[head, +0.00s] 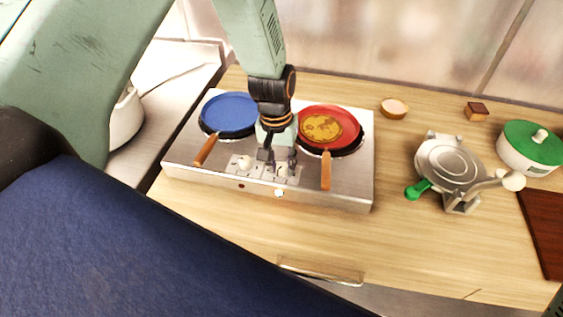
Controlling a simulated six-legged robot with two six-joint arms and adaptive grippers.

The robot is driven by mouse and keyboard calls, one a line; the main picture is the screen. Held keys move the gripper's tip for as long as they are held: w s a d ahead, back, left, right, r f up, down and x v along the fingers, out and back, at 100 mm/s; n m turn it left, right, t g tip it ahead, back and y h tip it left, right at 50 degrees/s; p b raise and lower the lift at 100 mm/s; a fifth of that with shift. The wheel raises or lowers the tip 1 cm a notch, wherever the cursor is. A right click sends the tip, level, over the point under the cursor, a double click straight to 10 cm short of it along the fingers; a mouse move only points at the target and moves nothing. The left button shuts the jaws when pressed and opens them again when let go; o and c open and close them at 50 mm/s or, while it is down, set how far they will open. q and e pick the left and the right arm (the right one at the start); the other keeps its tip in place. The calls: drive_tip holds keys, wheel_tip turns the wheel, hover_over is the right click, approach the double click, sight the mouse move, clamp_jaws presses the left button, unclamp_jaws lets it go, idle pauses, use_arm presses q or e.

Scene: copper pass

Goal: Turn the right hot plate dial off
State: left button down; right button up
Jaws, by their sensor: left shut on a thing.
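The hot plate (345,187) is a silver two-burner unit on the wooden counter. Its left dial (244,162) is a pale knob on the top front strip. The right dial (281,171) is a similar pale knob, partly hidden between the fingers of my left gripper (281,164). That gripper points down from above and is shut on the right dial. The dial's exact angle is too small to tell. My right gripper is not in view.
A blue pan (229,111) sits on the left burner and a red pan (347,126) with a brown round food (321,128) on the right one. Their wooden handles flank the dials. A metal press (450,162) and a green-lidded pot (531,146) stand right.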

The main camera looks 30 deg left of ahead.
use_arm(q)
drive_tip(key=m, duration=0.6)
drive_tip(key=shift+w+r, duration=0.1)
drive_tip(key=shift+w, duration=0.15)
drive_tip(key=m, duration=0.6)
drive_tip(key=shift+w+g, duration=0.1)
drive_tip(key=shift+g, duration=0.3)
drive_tip(key=c, duration=1.4)
unclamp_jaws()
drive_tip(key=o, duration=0.4)
drive_tip(key=r, duration=1.2)
drive_tip(key=shift+w+a, duration=0.2)
drive_tip(key=shift+a, duration=0.1)
